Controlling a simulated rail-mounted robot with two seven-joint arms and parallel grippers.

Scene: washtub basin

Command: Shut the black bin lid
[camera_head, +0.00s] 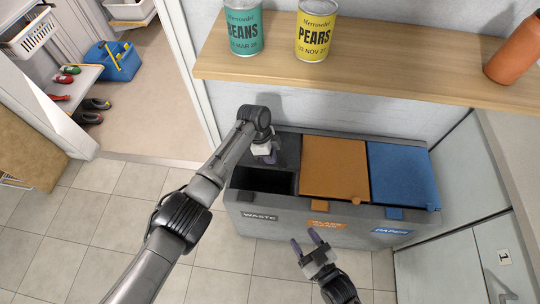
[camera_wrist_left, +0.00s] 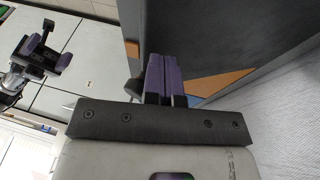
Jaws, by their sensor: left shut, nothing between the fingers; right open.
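The black bin lid (camera_head: 287,150) stands raised at the back of the left bin compartment, marked WASTE, whose dark opening (camera_head: 262,181) shows in front of it. In the left wrist view a large dark panel (camera_wrist_left: 235,40), which looks like this lid, fills the upper right. My left gripper (camera_head: 268,156) is shut and empty beside the lid's left part; its purple fingertips (camera_wrist_left: 162,62) appear close to the panel's edge, though I cannot tell if they touch. My right gripper (camera_head: 312,240) is open and empty in front of the bins; it also shows in the left wrist view (camera_wrist_left: 48,38).
The orange lid (camera_head: 334,166) and blue lid (camera_head: 402,174) are down. A wooden shelf (camera_head: 400,75) with a BEANS can (camera_head: 244,28), a PEARS can (camera_head: 316,32) and an orange bottle (camera_head: 515,52) overhangs behind. Tiled floor (camera_head: 115,220) is free at left.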

